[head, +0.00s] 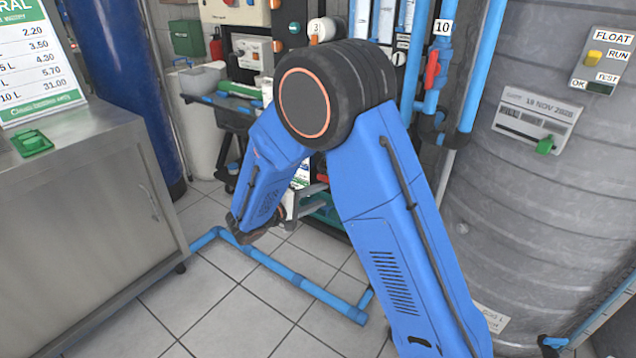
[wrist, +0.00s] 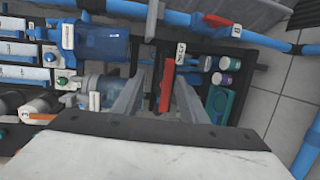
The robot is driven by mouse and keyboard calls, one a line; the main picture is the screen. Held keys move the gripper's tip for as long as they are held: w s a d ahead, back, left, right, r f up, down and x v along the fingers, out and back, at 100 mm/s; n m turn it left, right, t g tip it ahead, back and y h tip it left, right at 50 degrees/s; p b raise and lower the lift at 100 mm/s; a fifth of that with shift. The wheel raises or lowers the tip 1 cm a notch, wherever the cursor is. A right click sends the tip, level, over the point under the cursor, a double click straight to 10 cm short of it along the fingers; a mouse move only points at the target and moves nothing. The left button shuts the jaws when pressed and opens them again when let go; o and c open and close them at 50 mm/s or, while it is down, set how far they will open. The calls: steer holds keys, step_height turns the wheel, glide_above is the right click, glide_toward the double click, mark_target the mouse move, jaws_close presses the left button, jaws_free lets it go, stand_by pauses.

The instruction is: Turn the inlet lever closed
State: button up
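A long red lever (wrist: 167,84) shows in the wrist view, lying between the two fingers of my gripper (wrist: 158,84). The fingers are apart, one on each side of the lever, and I cannot tell whether either touches it. A second red lever (wrist: 218,20) sits on a blue pipe at the top of the wrist view. In the head view a red lever (head: 432,69) stands upright on a blue pipe under a label 10. My gripper (head: 314,200) is low in front of the rack there, partly hidden by my arm. No label reading inlet can be made out.
Blue filter housings (wrist: 100,42) and small jars (wrist: 228,72) crowd around the gripper. A grey tank (head: 560,200) stands at right, a steel cabinet (head: 80,220) at left. A blue floor pipe (head: 290,275) crosses the tiles.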

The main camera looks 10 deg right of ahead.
mark_target(321, 178)
steer(key=w+a+f+n+t+y, duration=0.1)
steer(key=w+a+f+n+t, duration=0.2)
steer(key=a+f, duration=0.45)
steer(key=shift+m+t, duration=0.3)
steer(key=shift+t, duration=0.3)
steer(key=x, duration=0.5)
steer(key=r+x, duration=0.1)
steer(key=x, duration=0.4)
steer(key=w+a+r+x, duration=0.1)
steer(key=x, duration=0.5)
steer(key=shift+w, duration=0.1)
jaws_close()
